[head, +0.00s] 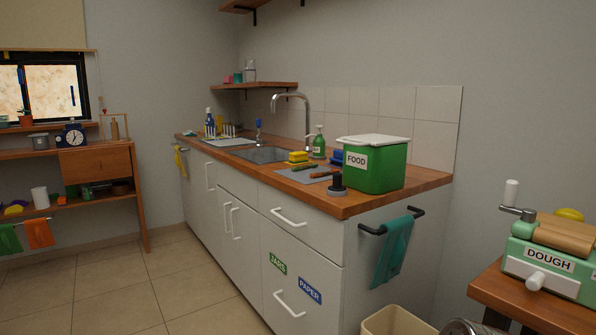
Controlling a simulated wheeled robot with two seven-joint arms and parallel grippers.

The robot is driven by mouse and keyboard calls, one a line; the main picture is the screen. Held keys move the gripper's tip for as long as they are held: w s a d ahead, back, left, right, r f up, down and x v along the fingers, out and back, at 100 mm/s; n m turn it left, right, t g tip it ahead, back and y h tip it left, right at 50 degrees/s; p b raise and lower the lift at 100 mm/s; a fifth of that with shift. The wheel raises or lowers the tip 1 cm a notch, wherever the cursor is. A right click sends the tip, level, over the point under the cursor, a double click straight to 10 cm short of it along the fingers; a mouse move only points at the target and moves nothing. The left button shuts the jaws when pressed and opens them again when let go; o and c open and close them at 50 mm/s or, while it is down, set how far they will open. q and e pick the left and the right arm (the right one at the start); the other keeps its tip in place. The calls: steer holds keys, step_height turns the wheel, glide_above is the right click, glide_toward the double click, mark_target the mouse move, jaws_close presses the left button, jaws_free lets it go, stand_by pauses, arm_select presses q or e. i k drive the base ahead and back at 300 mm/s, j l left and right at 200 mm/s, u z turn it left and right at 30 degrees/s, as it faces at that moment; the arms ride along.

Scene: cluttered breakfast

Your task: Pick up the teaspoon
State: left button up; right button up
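I cannot make out a teaspoon in the head view. The wooden counter (408,188) runs along the wall with a sink (262,155) in it. A grey mat (292,174) lies on the counter in front of the green FOOD box, with small green and brown items on it that are too small to name surely. Neither of my grippers is in view.
The green FOOD box (378,170) with a white lid stands at the counter's right end. A black round-based object (337,187) is beside it. A green DOUGH machine (543,267) sits on a table at right. A beige bin (397,322) stands below. The tiled floor (110,285) at left is clear.

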mark_target(315, 175)
steer(key=i+j, duration=0.2)
steer(key=j, duration=0.15)
steer(key=i+j, duration=0.2)
steer(key=j, duration=0.15)
steer(key=i+j+z, duration=0.1)
steer(key=j, duration=0.3)
steer(key=i+j, duration=0.5)
steer(key=j, duration=0.25)
steer(key=i+j+z, duration=0.1)
steer(key=j, duration=0.25)
steer(key=i+j, duration=0.25)
steer(key=j, duration=0.15)
